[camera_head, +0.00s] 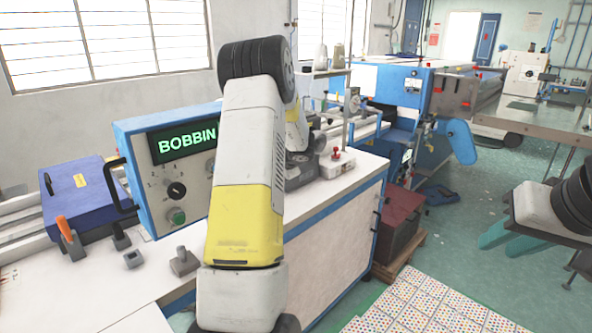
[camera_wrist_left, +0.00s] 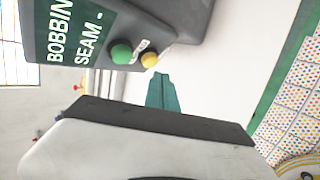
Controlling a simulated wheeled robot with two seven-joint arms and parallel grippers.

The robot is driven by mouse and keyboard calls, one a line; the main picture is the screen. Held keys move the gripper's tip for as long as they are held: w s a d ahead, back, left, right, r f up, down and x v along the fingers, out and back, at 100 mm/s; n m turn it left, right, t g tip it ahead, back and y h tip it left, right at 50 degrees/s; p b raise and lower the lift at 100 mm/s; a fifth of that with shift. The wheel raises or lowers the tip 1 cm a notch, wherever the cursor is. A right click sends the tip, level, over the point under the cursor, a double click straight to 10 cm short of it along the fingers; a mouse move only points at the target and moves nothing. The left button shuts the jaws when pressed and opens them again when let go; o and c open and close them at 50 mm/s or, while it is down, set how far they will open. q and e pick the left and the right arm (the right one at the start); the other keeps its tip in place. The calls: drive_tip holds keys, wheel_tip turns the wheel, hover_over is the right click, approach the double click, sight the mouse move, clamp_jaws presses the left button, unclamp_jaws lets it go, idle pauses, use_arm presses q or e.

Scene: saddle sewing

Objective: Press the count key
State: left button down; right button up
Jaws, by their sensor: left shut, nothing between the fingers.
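The blue control box (camera_head: 125,135) stands on the white bench, its lit display (camera_head: 186,142) reading BOBBIN. Its panel carries a dark knob (camera_head: 176,189) and a green button (camera_head: 177,216). In the left wrist view the display (camera_wrist_left: 75,35) reads BOBBIN SEAM, with a green button (camera_wrist_left: 122,54) and a yellow button (camera_wrist_left: 149,60) beside it. The small label between them is not legible. My left gripper (camera_wrist_left: 161,78) is shut and empty, its teal tips just below the yellow button in the picture. My left arm hides it in the head view. My right gripper (camera_head: 506,242) hangs open and empty far right.
A blue case (camera_head: 85,200) sits left of the control box. Small grey fixtures (camera_head: 183,262) and an orange-handled tool (camera_head: 66,232) stand on the white bench (camera_head: 95,295). The floor at right is fairly open.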

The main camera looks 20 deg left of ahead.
use_arm(q)
drive_tip(key=shift+w+a, duration=0.15)
drive_tip(key=shift+w, duration=0.15)
drive_tip(key=shift+w+a, duration=0.25)
drive_tip(key=shift+w, duration=0.2)
idle(0.8)
drive_tip(key=shift+s+d, duration=0.1)
drive_tip(key=shift+s, duration=0.05)
drive_tip(key=shift+s+d, duration=0.35)
drive_tip(key=shift+s, duration=0.35)
drive_tip(key=s, duration=0.1)
drive_tip(key=s+d, duration=0.1)
drive_tip(key=s, duration=0.1)
drive_tip(key=s+d, duration=0.1)
drive_tip(key=shift+s+d, duration=0.15)
drive_tip(key=shift+s, duration=0.05)
idle(0.8)
